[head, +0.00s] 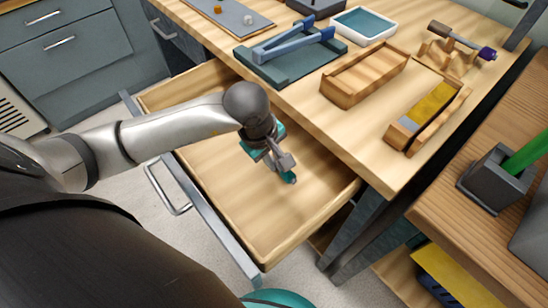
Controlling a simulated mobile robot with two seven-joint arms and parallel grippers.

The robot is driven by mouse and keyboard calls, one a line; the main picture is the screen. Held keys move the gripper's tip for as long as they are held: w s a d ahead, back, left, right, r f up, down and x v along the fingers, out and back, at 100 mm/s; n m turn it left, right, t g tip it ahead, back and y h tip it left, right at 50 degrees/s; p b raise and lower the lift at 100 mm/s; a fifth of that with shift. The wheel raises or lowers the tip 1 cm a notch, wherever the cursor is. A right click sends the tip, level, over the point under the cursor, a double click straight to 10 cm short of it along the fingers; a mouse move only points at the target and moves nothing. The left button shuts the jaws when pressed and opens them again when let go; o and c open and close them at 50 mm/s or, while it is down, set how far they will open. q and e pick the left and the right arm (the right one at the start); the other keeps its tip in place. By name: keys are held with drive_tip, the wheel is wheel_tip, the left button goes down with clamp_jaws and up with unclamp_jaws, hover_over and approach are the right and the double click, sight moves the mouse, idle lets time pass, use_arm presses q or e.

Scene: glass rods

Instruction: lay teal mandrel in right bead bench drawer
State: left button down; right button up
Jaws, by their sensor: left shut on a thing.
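My left gripper (281,164) points down over the open wooden drawer (262,232) of the bench. It is shut on the teal mandrel (290,178), whose teal end shows just below the fingers. Most of the mandrel is hidden by the fingers and wrist. Whether its end touches the drawer floor I cannot tell. The rest of the drawer floor in view looks empty. My right gripper is not in view.
The bench top (300,112) above the drawer holds a blue clamp-like tool (291,47), an empty wooden tray (364,76), a wooden box with a yellow piece (430,106) and a white-rimmed teal dish (364,24). A dark holder with a green rod (528,152) stands at right.

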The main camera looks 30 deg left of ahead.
use_arm(q)
drive_tip(key=shift+f, duration=0.1)
drive_tip(key=c, duration=1.2)
unclamp_jaws()
drive_tip(key=shift+o, duration=0.2)
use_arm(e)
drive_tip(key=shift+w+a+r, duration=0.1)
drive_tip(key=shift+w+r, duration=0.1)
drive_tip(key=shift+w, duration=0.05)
use_arm(q)
drive_tip(key=p+v, duration=0.3)
drive_tip(key=v, duration=0.9)
drive_tip(key=shift+p, duration=0.35)
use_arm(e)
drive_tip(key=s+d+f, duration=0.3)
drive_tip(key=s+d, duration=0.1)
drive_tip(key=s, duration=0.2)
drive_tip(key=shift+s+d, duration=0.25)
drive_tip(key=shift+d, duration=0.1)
